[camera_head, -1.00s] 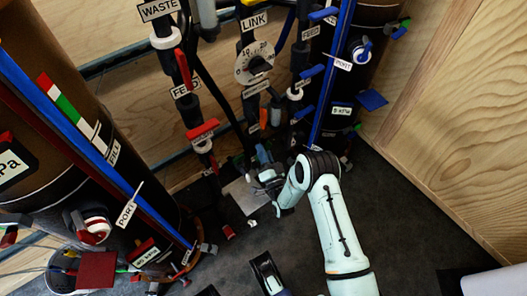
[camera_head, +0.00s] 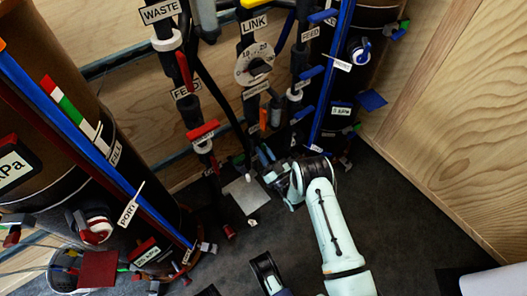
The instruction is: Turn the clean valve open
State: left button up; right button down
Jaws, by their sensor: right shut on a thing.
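My right arm reaches in from the bottom, and its gripper (camera_head: 268,176) is low at the foot of the pipes. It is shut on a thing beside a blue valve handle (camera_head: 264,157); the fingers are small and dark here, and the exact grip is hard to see. No label reading "clean" can be made out. Other blue handles sit on the right-hand feed pipe (camera_head: 312,72), and red handles sit on the left-hand pipe (camera_head: 203,130).
A brown filter drum (camera_head: 60,130) with red and blue strips stands at left, and another (camera_head: 350,70) at right. A dial (camera_head: 255,64) sits on the middle pipe. A wooden wall (camera_head: 450,120) closes the right side.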

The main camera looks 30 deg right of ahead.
pick_arm(q)
jog(key=shift+w, duration=0.1)
pick_arm(e)
jog(key=shift+n, duration=0.4)
jog(key=c, duration=1.2)
grip_release()
pick_arm(q)
jog(key=shift+r, duration=0.1)
pick_arm(e)
jog(key=shift+o, duration=0.2)
jog(key=shift+s, duration=0.1)
jog(key=shift+s+f, duration=0.15)
jog(key=shift+s, duration=0.1)
pick_arm(q)
jog(key=w+d+r+t+p, duration=0.1)
jog(key=w+r+t+p, duration=0.2)
jog(key=w+r, duration=0.4)
jog(key=shift+w+d+r+m+p, duration=0.2)
jog(key=shift+w+m+p, duration=0.1)
jog(key=shift+w+p, duration=0.75)
pick_arm(e)
jog(key=v, duration=1.2)
jog(key=shift+s, duration=0.35)
pick_arm(q)
jog(key=shift+w, duration=0.1)
pick_arm(e)
jog(key=shift+d+f, duration=0.1)
